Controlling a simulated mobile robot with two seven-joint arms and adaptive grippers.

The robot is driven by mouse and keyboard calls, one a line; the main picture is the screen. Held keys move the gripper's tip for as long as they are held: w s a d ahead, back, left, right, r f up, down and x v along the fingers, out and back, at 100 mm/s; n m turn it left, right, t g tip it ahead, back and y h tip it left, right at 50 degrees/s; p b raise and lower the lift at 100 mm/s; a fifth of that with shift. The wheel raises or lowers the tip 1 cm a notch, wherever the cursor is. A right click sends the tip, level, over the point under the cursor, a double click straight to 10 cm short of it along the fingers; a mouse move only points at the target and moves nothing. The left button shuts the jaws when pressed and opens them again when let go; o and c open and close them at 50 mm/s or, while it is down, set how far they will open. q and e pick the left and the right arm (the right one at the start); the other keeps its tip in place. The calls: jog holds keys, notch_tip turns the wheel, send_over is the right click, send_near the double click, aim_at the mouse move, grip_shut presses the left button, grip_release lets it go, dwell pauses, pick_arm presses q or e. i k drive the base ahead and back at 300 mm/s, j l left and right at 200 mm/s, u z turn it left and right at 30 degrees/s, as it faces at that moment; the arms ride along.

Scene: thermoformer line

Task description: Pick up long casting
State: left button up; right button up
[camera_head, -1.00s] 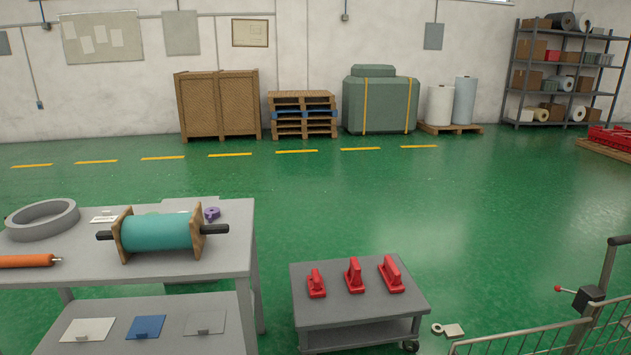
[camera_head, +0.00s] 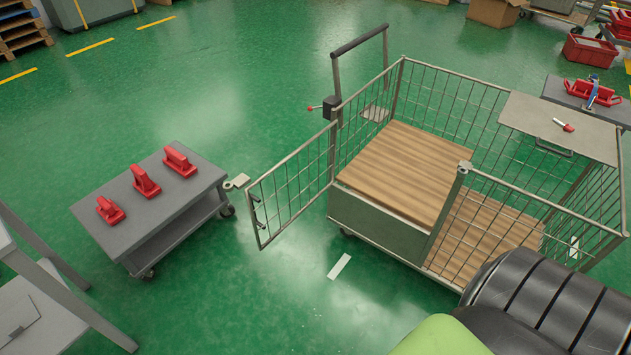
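Three red castings with raised handle-like tops stand in a row on a small grey cart at the left. The right one (camera_head: 179,160) looks the longest, the middle one (camera_head: 145,181) is a little shorter, and the left one (camera_head: 110,210) is the smallest. All three are apart from each other and fully visible on the cart top (camera_head: 150,206). Neither of my grippers shows in this view.
A wire-mesh trolley (camera_head: 285,195) with a wooden floor (camera_head: 405,165) stands right of the cart, its mesh gate swung out toward the cart. A grey table's edge (camera_head: 60,290) is at lower left. Red parts (camera_head: 592,94) lie on a grey surface at far right. Green floor behind the cart is clear.

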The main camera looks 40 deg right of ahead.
aim_at(174, 159)
jog(key=z, duration=0.45)
jog(key=i+z, duration=0.15)
jog(key=z, duration=0.35)
jog(key=j+z, duration=0.1)
jog(key=z, duration=0.35)
jog(key=i+z, duration=0.1)
jog(key=z, duration=0.35)
jog(key=i+j+z, duration=0.2)
jog(key=j+z, duration=0.2)
jog(key=i+j+z, duration=0.1)
jog(key=j+z, duration=0.3)
jog(key=j, duration=0.25)
jog(key=j+z, duration=0.35)
jog(key=j, duration=0.2)
jog(key=j+z, duration=0.4)
jog(key=j, duration=0.7)
jog(key=k+j, duration=0.15)
jog(key=j, duration=0.9)
jog(key=k+z, duration=0.05)
